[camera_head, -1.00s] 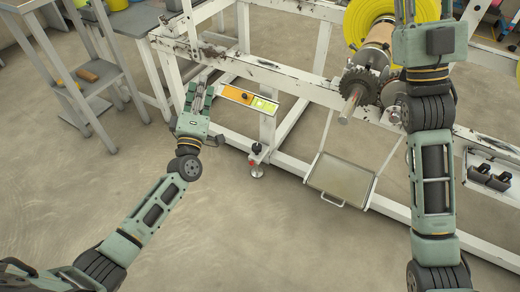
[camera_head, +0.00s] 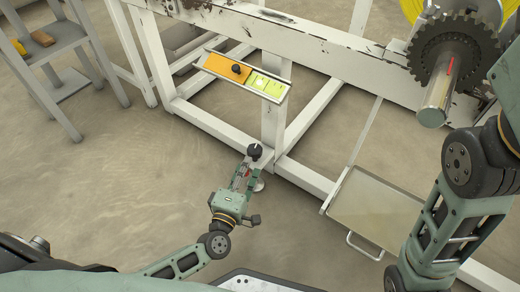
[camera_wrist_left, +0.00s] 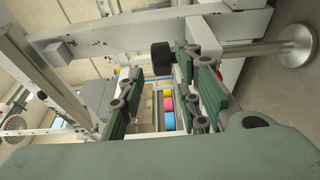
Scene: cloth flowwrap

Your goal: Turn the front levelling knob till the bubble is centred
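The front levelling knob (camera_head: 254,150) is a small black knob on the foot at the frame's front corner post. My left gripper (camera_head: 246,169) is low beside the post, pointing at the knob. In the left wrist view the fingers (camera_wrist_left: 155,90) stand apart, open, with the black knob (camera_wrist_left: 161,58) near the right-hand finger; I cannot tell whether they touch. The round foot disc (camera_wrist_left: 298,45) shows at the right there. The level (camera_head: 245,75) is an orange and yellow-green bar on the rail; its bubble is too small to place. My right gripper is out of view.
The white frame (camera_head: 300,45) stands behind the knob. A shallow metal tray (camera_head: 375,210) lies right of the post. A toothed gear with a shaft (camera_head: 440,95) is at upper right, near my right arm. A grey shelf (camera_head: 65,90) is at left; open floor lies between.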

